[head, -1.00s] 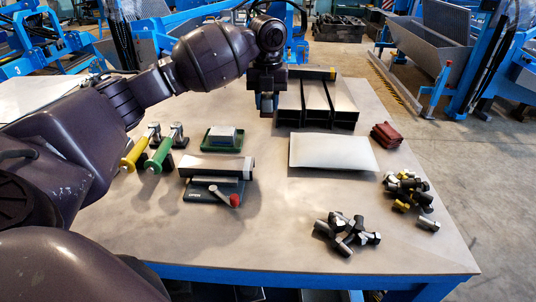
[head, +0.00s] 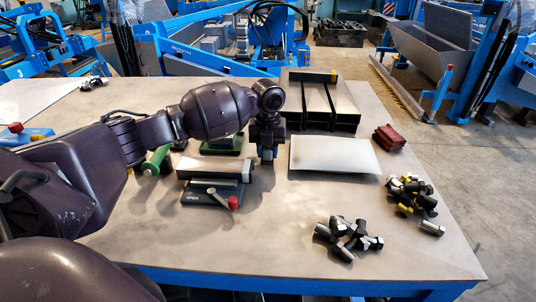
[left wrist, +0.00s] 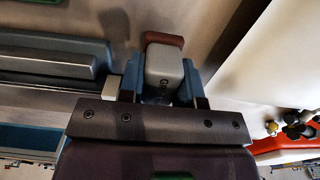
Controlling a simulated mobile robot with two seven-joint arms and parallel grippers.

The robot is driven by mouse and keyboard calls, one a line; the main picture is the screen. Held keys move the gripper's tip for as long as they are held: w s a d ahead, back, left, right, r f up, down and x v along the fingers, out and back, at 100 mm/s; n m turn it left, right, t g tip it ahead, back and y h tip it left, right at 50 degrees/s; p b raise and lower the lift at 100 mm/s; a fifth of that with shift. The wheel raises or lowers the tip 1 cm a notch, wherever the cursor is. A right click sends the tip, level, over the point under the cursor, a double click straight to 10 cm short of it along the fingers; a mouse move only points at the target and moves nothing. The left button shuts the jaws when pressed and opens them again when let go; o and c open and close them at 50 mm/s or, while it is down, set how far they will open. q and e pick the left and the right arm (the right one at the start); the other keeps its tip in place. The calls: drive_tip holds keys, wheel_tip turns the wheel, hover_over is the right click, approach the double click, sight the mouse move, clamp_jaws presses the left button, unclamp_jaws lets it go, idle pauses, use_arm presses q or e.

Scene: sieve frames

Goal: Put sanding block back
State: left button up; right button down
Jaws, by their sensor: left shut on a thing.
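My left gripper (head: 268,155) hangs over the table, just right of the clamp fixture. In the left wrist view its fingers (left wrist: 158,85) are shut on a grey block with dark lettering, which I take as the sanding block (left wrist: 163,72); a brown part shows at its far end. In the head view only a small grey bit of it shows below the fingers. A green tray (head: 222,150) stands left of the gripper, partly hidden by my left arm. My right gripper is not in view.
The clamp fixture (head: 210,194) with a red-knobbed lever holds a metal bar. A pale plate (head: 333,154) lies right of the gripper, with steel channels (head: 318,108) behind it. Dark red blocks (head: 389,137) and two bolt piles (head: 348,237) lie further right. The table front is mostly clear.

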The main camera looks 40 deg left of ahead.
use_arm(q)
drive_tip(key=shift+f, duration=0.7)
drive_tip(key=shift+r, duration=0.1)
drive_tip(key=shift+f, duration=0.2)
drive_tip(key=o, duration=0.9)
drive_tip(key=shift+r, duration=0.15)
